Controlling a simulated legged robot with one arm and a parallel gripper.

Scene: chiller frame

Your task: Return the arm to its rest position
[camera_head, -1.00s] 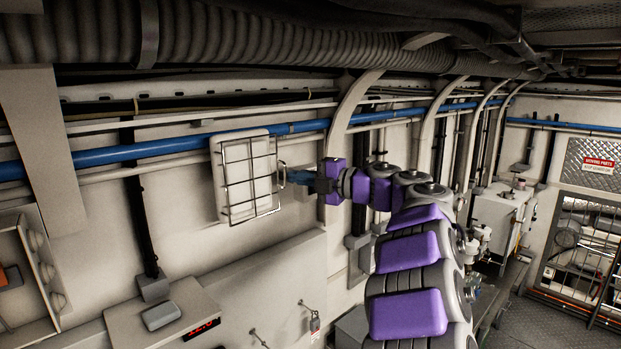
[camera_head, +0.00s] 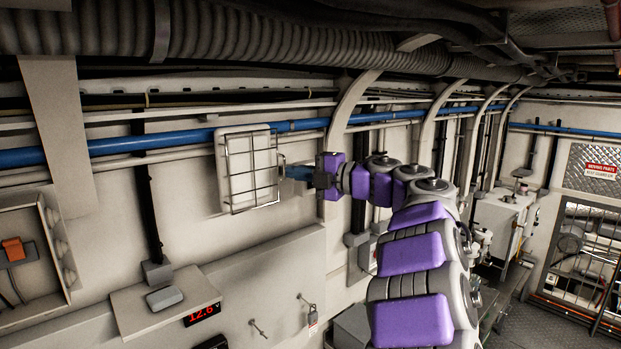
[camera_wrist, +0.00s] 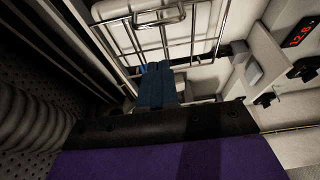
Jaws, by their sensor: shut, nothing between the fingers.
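My purple and grey arm reaches up toward the wall in the head view. My gripper (camera_head: 290,172) has blue fingers and is shut with nothing between them. Its tips are close to the right side of a white wall lamp with a wire cage (camera_head: 248,168). In the wrist view my gripper (camera_wrist: 155,70) points at the cage bars (camera_wrist: 180,45). I cannot tell whether the fingertips touch the cage.
A blue pipe (camera_head: 110,146) runs along the wall behind the lamp. A ribbed duct (camera_head: 250,38) hangs above. Below are a box with a red display (camera_head: 202,314) and an open box with an orange switch (camera_head: 13,249). A gated opening (camera_head: 585,255) is at the right.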

